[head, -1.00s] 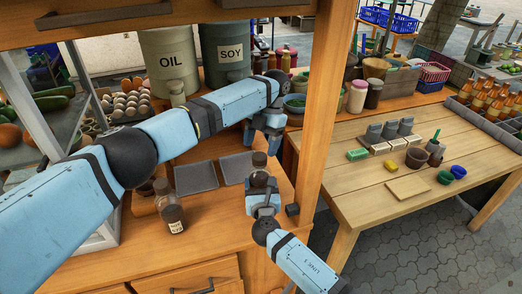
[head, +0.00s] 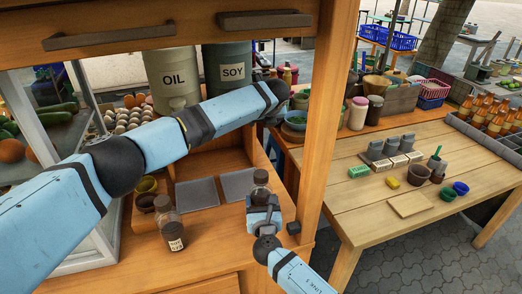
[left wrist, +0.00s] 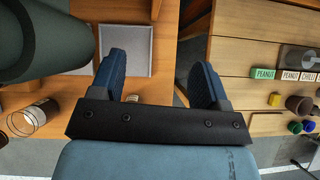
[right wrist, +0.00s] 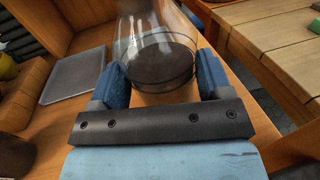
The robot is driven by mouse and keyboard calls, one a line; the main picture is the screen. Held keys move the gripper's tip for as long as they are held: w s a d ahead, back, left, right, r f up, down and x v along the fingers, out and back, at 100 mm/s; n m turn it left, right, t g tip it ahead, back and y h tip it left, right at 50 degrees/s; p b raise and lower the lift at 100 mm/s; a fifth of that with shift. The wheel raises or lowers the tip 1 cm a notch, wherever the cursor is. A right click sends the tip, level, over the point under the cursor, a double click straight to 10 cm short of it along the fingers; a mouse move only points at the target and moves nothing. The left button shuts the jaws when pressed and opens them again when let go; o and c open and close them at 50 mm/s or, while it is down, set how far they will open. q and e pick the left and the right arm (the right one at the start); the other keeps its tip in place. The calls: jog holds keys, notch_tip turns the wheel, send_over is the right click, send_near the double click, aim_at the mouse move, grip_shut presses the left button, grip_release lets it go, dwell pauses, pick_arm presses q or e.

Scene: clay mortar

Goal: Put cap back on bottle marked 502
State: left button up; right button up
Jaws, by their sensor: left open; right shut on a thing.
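My right gripper (head: 262,204) is shut on a small clear bottle (head: 261,180), held upright by the counter's right edge. In the right wrist view its glass (right wrist: 150,28) and dark round contents or base show between the fingers (right wrist: 155,82). I cannot read a 502 mark on it. A second glass jar (head: 171,228) with dark contents and a white label stands left on the counter; it also shows in the left wrist view (left wrist: 30,119). My left gripper (left wrist: 155,72) is open with nothing clearly between its fingers; the head view mostly hides it. I cannot make out a loose cap.
Two grey trays (head: 197,194) lie on the wooden counter (head: 215,236). OIL (head: 172,80) and SOY (head: 228,68) containers stand behind. A wooden post (head: 326,110) rises at the right edge. Beyond it, a wooden table (head: 365,205) holds small boxes and bowls.

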pick_arm(q)
jog(key=w+d+r+n+t+h, duration=0.3)
jog(key=w+r+t, duration=0.2)
jog(key=r+t, duration=0.15)
jog(key=s+d+r+m+g+h, duration=0.2)
jog(key=s+d+r+h, duration=0.2)
jog(key=d+h, duration=0.25)
jog(key=s+d+r+m+g+h, duration=0.3)
jog(key=s+d+h, duration=0.2)
jog(key=h, duration=0.2)
jog(key=s+a+f+g+y, duration=0.2)
jog(key=s+f+g+y, duration=0.2)
jog(key=s+f+g, duration=0.45)
jog(key=a+f+n+y, duration=0.2)
jog(key=a+y, duration=0.1)
jog(key=a, duration=0.1)
jog(key=s+a+f+n+y, duration=0.1)
jog(key=a+f+n+y, duration=0.1)
jog(key=a+y, duration=0.1)
jog(key=s+a+f+n+y, duration=0.1)
jog(key=a+f+n+y, duration=0.1)
jog(key=a+n+y, duration=0.1)
jog(key=shift+s+a+y, duration=0.1)
jog(key=shift+a+y, duration=0.35)
jog(key=shift+a, duration=0.65)
jog(key=shift+a+n+y, duration=0.4)
jog(key=shift+a, duration=0.25)
